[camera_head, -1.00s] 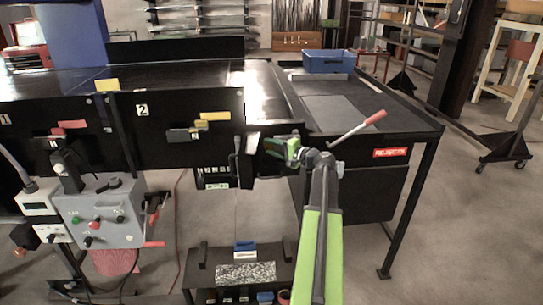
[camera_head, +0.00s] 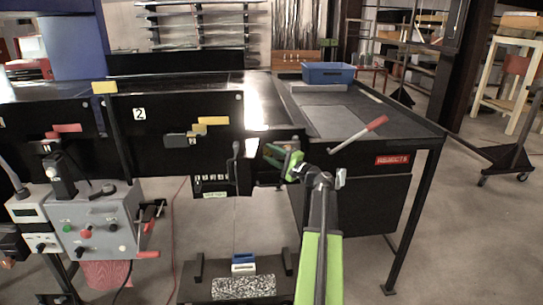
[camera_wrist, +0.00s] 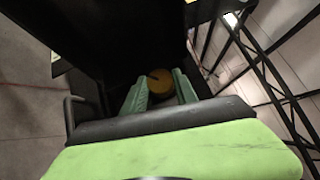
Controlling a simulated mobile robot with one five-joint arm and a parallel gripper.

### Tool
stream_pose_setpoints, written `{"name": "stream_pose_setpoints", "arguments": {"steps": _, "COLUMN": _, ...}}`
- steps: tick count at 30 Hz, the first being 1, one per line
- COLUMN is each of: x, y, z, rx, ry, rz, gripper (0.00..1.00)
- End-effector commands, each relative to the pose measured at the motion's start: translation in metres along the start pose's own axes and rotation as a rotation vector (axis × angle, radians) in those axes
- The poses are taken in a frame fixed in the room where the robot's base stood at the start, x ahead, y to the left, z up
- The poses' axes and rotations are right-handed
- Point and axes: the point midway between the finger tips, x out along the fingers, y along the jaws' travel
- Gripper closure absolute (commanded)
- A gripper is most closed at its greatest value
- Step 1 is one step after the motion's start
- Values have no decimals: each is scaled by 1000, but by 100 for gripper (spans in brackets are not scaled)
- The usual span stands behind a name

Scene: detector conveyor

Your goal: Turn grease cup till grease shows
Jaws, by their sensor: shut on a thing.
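My gripper (camera_head: 276,153) reaches to the black side of the conveyor, just left of the corner by the rejects table. In the wrist view its two green fingers (camera_wrist: 163,84) are shut on a round brass-coloured grease cup (camera_wrist: 160,78) with a dark mark on its face. The cup sits in deep shadow, and the fingers hide its sides. I cannot see any grease. In the head view the cup is hidden by my gripper.
A blue bin (camera_head: 328,73) stands on the rejects table. A grey control box (camera_head: 95,220) is at left. A low black bench (camera_head: 205,270) stands below.

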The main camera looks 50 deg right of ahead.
Motion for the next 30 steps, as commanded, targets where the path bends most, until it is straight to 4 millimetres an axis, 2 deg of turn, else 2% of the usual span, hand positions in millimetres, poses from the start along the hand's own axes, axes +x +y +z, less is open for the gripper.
{"name": "stream_pose_setpoints", "arguments": {"steps": 4, "x": 0, "y": 0, "z": 0, "rx": -1, "ry": 1, "rz": 2, "gripper": 100}}
{"name": "stream_pose_setpoints", "arguments": {"steps": 5, "x": 0, "y": 0, "z": 0, "rx": -1, "ry": 1, "rz": 2, "gripper": 62}}
{"name": "stream_pose_setpoints", "arguments": {"steps": 6, "x": 0, "y": 0, "z": 0, "rx": -1, "ry": 1, "rz": 2, "gripper": 56}}
{"name": "stream_pose_setpoints", "arguments": {"steps": 14, "x": 0, "y": 0, "z": 0, "rx": -1, "ry": 0, "rz": 1, "gripper": 56}}
{"name": "stream_pose_setpoints", "arguments": {"steps": 17, "x": -6, "y": 1, "z": 0, "rx": -1, "ry": 1, "rz": 1, "gripper": 56}}
{"name": "stream_pose_setpoints", "arguments": {"steps": 20, "x": -22, "y": 2, "z": 1, "rx": -1, "ry": 2, "rz": 1, "gripper": 56}}
{"name": "stream_pose_setpoints", "arguments": {"steps": 30, "x": -116, "y": 2, "z": 1, "rx": -1, "ry": 3, "rz": 1, "gripper": 56}}
